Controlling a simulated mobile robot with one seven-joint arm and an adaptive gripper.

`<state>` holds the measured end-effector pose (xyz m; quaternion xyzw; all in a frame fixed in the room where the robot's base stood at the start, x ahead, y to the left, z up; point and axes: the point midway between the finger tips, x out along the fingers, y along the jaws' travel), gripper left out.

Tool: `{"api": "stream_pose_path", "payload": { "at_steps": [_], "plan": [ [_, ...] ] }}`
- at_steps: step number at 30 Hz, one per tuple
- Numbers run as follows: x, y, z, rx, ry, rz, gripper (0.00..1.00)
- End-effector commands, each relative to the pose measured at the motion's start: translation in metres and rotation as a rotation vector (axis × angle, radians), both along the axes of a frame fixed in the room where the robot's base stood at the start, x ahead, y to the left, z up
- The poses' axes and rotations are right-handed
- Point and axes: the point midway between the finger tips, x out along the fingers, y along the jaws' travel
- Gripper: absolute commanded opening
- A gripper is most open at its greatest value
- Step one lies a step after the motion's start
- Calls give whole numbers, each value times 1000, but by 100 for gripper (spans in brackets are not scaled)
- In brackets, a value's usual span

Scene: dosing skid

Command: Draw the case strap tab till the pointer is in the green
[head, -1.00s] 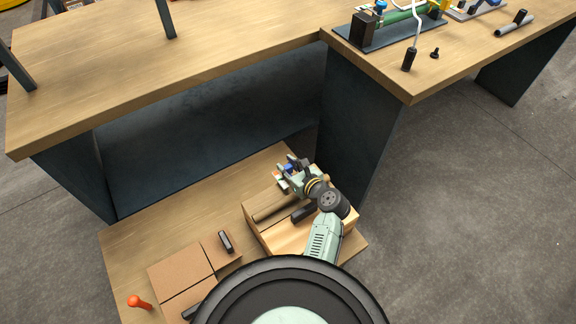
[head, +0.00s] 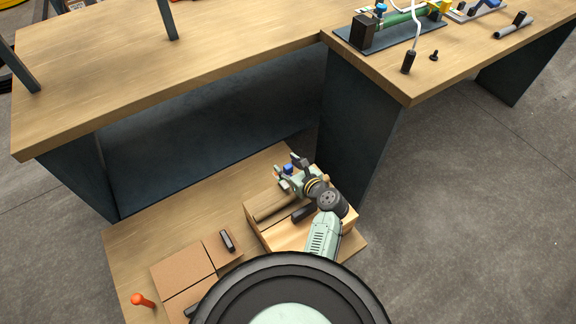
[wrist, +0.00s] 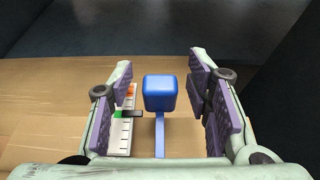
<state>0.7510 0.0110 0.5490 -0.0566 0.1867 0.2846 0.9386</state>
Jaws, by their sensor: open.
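The blue strap tab (wrist: 160,93) stands upright on a narrow blue strap (wrist: 160,138) in the wrist view. My gripper (wrist: 163,106) is open, with its purple-padded fingers on either side of the tab and a gap showing at each side. A white scale (wrist: 122,138) with an orange band and a green band (wrist: 117,113) lies left of the tab, partly hidden by the left finger. The black pointer (wrist: 133,113) is level with the green band. In the head view the tab (head: 288,168) shows small at my gripper (head: 287,176), by the wooden case (head: 290,238).
A dark table leg panel (head: 358,135) stands close to the right of my gripper. Brown boxes (head: 182,267) and an orange peg-like item (head: 142,300) lie at the left of the low board. The higher bench (head: 220,45) overhangs behind.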

Motion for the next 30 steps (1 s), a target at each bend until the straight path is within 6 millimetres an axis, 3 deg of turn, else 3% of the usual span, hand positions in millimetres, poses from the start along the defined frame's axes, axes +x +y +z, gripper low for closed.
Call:
{"api": "stream_pose_path", "payload": {
  "at_steps": [8, 21, 30],
  "plan": [
    [-16, -12, 8, 0, -1, -3, 45],
    [-82, -55, 41, 0, 0, -1, 45],
    [-93, -62, 46, 0, 0, 0, 45]
  ]
}}
